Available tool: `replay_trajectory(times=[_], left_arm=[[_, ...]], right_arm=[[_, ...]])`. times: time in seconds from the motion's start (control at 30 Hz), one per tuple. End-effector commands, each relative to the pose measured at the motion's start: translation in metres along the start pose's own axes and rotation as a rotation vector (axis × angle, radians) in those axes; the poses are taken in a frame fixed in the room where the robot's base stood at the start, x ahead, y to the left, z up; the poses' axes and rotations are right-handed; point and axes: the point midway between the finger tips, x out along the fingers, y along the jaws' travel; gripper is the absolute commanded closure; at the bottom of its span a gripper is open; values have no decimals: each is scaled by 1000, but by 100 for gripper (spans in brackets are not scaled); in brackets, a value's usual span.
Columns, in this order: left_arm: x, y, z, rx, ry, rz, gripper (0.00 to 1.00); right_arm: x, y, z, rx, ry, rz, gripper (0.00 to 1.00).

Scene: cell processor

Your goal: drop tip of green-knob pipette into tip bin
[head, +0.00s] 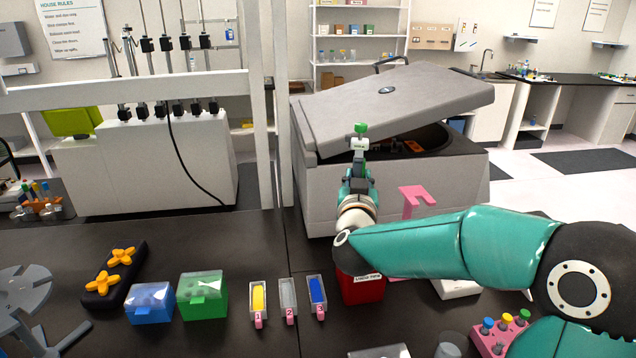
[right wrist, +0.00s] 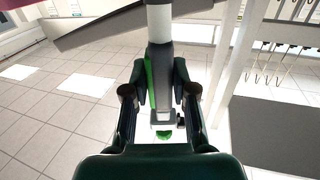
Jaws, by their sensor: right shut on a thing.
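The green-knob pipette (head: 360,143) stands roughly upright in the head view, its green knob on top. My right gripper (head: 357,178) is shut on its body. The pipette (right wrist: 161,65) also shows between the fingers of my right gripper (right wrist: 160,90) in the right wrist view. Its lower end and tip are hidden behind my arm in the head view. A red bin (head: 362,292) with a white label, apparently the tip bin, stands on the bench below my right wrist, its top partly covered by my arm. My left gripper is not in view.
A large grey centrifuge (head: 390,105) with a raised lid stands just behind the gripper. Blue (head: 150,303) and green (head: 203,296) boxes and numbered reservoirs (head: 288,298) stand left of the bin. A pink tube rack (head: 497,337) is at front right. A pink stand (head: 415,197) is near the arm.

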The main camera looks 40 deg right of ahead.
Motion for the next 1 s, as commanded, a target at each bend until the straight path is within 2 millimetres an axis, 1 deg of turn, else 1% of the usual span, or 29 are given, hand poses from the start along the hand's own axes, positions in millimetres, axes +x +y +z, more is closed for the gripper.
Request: replay_trajectory(times=[0.03, 0.1, 0.17, 0.27, 0.43, 0.5, 0.6, 0.8, 0.9, 1.0], left_arm=[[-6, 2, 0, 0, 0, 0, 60], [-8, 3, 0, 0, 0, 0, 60], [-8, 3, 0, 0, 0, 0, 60], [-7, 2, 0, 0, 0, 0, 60], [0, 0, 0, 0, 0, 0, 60], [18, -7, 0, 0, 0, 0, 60], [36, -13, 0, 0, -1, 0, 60], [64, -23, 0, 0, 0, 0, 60], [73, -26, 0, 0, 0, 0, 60], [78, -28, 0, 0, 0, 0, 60]], right_arm=[[2, 12, -6, -2, 1, 22, 85], [5, 22, -8, -4, 1, 42, 85], [6, 27, -7, -6, 1, 53, 85], [7, 31, 0, -10, -2, 62, 85], [7, 30, 27, -11, -5, 60, 85], [7, 30, 48, -9, -3, 59, 85], [7, 31, 71, -9, -3, 60, 85], [7, 31, 111, -8, -2, 59, 85], [8, 31, 124, -8, -1, 60, 85], [8, 31, 132, -7, -1, 60, 85]])
